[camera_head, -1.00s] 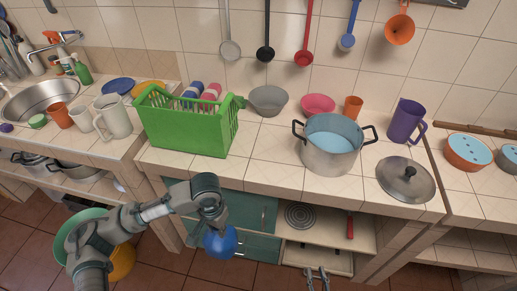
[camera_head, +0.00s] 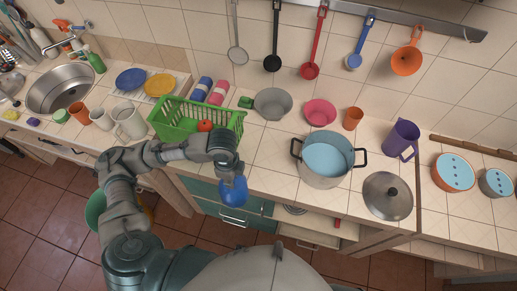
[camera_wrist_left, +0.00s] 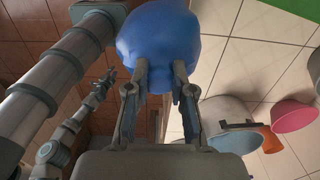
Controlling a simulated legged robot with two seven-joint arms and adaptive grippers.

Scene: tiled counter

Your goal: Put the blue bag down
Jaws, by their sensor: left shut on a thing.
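The blue bag (camera_head: 234,191) is a rounded, smooth blue lump. My left gripper (camera_head: 228,177) is shut on it and holds it near the counter's front edge, below the green basket in the head view. In the left wrist view the bag (camera_wrist_left: 158,35) sits between and beyond the two fingertips of the left gripper (camera_wrist_left: 160,72). My right gripper (camera_wrist_left: 107,80) shows small in the left wrist view, apart from the bag. Its finger opening is too small to judge.
The green basket (camera_head: 190,133) holds a red item. A grey bowl (camera_head: 273,103), pink bowl (camera_head: 320,112), steel pot (camera_head: 323,180) and lid (camera_head: 387,196) stand on the counter. Bare tiles (camera_head: 265,155) lie between basket and pot. A drawer (camera_head: 232,216) is below the edge.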

